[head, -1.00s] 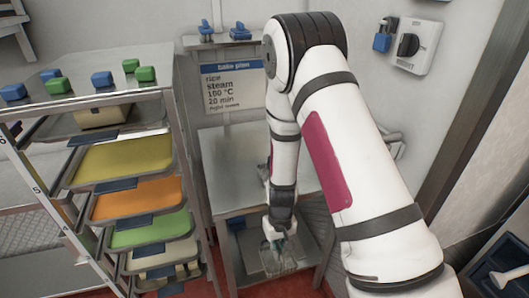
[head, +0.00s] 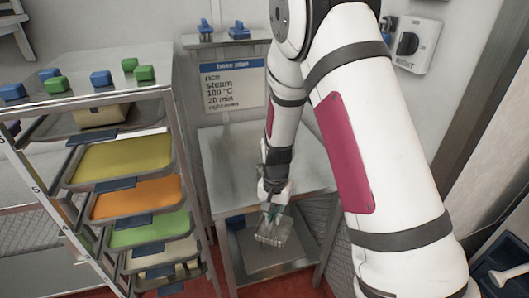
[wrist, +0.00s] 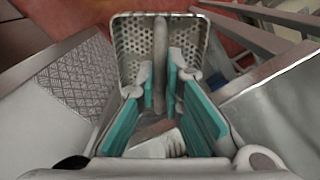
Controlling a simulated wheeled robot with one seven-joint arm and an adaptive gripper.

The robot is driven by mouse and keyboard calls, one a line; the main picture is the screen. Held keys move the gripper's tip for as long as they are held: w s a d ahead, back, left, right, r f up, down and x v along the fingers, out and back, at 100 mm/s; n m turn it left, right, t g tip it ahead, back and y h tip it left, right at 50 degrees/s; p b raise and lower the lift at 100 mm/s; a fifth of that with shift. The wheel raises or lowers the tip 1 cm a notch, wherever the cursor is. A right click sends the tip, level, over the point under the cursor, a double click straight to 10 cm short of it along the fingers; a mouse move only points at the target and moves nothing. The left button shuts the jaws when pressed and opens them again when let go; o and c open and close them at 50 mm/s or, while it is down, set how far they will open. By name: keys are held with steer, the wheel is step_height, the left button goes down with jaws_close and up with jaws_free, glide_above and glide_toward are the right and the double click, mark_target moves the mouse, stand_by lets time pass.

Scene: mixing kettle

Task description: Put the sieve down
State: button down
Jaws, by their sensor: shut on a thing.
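The sieve (head: 274,230) is a grey metal basket with perforated walls. It hangs from my gripper (head: 273,205) at the front of the steel table, above the lower shelf in the picture; its exact height is hard to tell. In the wrist view the sieve (wrist: 128,42) lies just beyond the teal fingers of my gripper (wrist: 162,82). The fingers are shut on its upright bar or handle. The grip itself is partly hidden in the head view.
The steel table (head: 225,160) has a clear top and a lower shelf with a flat grey plate (head: 265,258). A tray rack (head: 182,150) stands close on the left. A wall sign (head: 232,85) hangs behind. A dark blue bin (head: 500,262) is at lower right.

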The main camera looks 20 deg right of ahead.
steer(key=w+r+m, duration=0.6)
steer(key=r+m, duration=0.4)
steer(key=r, duration=0.3)
steer(key=shift+m, duration=0.3)
steer(key=shift+w, duration=0.1)
